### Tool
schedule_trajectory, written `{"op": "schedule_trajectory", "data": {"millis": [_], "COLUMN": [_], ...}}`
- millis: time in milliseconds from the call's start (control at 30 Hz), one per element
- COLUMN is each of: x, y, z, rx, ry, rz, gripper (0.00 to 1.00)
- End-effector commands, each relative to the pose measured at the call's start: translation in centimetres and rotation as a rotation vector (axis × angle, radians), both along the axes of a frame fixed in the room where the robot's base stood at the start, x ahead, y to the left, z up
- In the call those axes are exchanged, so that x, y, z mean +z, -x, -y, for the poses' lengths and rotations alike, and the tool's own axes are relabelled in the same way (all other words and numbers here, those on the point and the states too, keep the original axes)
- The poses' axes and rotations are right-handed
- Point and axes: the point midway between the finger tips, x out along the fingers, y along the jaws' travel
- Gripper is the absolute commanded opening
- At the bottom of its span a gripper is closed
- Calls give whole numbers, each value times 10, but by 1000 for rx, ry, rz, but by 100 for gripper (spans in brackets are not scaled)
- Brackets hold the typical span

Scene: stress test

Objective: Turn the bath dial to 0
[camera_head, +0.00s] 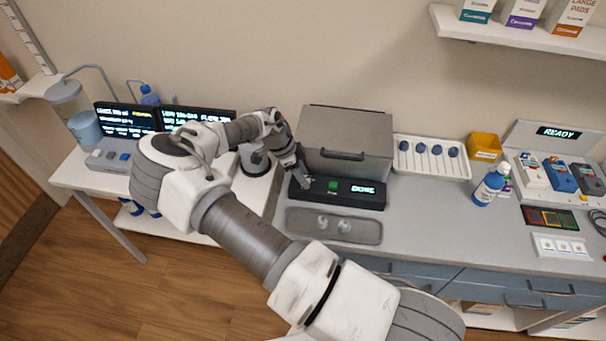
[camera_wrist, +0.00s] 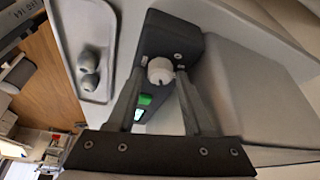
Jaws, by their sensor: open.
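The bath is a grey lidded box (camera_head: 345,130) with a black front panel (camera_head: 345,199) carrying a green button (camera_head: 333,184) and a display reading DONE. In the wrist view, a white round dial (camera_wrist: 160,71) sits near one end of the black panel (camera_wrist: 172,34). My gripper (camera_wrist: 160,78) is open, with one finger on each side of the dial; I cannot tell whether they touch it. In the head view, my gripper (camera_head: 304,182) is at the left end of the panel and hides the dial. The dial's setting cannot be read.
A grey tray (camera_head: 300,236) with two small rounded items lies in front of the bath. A white rack (camera_head: 433,171) with several blue-topped items stands to its right, then a yellow bin (camera_head: 485,146) and a blue bottle (camera_head: 489,186). Two screens (camera_head: 127,119) stand on the left table.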

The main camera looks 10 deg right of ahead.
Motion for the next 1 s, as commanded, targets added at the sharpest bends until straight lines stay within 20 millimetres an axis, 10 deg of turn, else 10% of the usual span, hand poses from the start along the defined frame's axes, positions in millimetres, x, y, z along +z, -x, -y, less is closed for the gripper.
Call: {"op": "schedule_trajectory", "data": {"millis": [100, 400, 1000], "x": [0, 0, -2], "y": [0, 0, 1], "z": [0, 0, -1], "rx": [0, 0, 167], "ry": [0, 0, -5], "rz": [0, -1, 1], "gripper": [49, 0, 0]}}
